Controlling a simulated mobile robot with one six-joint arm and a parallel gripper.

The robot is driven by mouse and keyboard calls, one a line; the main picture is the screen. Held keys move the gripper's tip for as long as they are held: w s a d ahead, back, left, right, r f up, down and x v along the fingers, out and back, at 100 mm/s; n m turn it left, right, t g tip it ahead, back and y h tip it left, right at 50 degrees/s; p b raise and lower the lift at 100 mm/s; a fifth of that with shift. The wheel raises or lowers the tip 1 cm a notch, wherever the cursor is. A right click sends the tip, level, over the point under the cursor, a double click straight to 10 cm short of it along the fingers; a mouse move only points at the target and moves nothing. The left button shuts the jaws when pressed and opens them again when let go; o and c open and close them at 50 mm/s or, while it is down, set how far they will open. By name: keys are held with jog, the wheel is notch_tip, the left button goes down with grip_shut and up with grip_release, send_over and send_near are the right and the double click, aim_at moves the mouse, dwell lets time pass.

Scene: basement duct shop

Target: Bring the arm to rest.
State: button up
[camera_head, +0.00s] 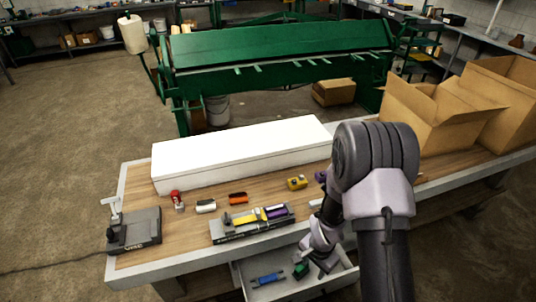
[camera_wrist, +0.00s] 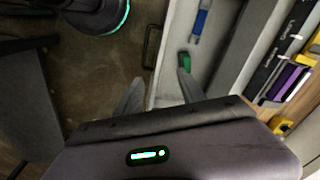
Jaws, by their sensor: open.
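My arm reaches down over the front edge of the bench. My gripper (camera_wrist: 158,84) is open, and nothing shows between its two grey fingers in the wrist view. It is at the open drawer (camera_head: 330,283), over its edge in the wrist view. A small green object (camera_wrist: 184,62) lies in the drawer, close by the tip of the right-hand finger; I cannot tell whether they touch. A blue tool (camera_head: 268,278) also lies in the drawer, to the left in the head view. My arm hides part of the drawer in the head view.
The workbench (camera_head: 135,205) carries a long white duct (camera_head: 240,152), a black tray (camera_head: 250,229) with yellow and purple items, small tools, a grey device (camera_head: 135,232) and open cardboard boxes (camera_head: 432,115). A green machine (camera_head: 275,50) stands behind.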

notch_tip(320, 180, up, 14)
jog(key=w+r+n+t+b, duration=0.1)
jog(key=n+t+b, duration=0.1)
jog(key=b, duration=0.5)
jog(key=s+a+r+n+t+y+b, duration=0.1)
jog(key=s+r+b, duration=0.3)
jog(key=s, duration=0.4)
jog(key=s+a+r+n+t+y+b, duration=0.1)
jog(key=s+a+r+n+t+b, duration=0.1)
jog(key=s, duration=0.6)
jog(key=a+r+b, duration=0.1)
jog(key=r+b, duration=0.1)
jog(key=shift+s+a+b, duration=0.2)
jog(key=shift+s+b, duration=0.1)
jog(key=shift+s, duration=0.05)
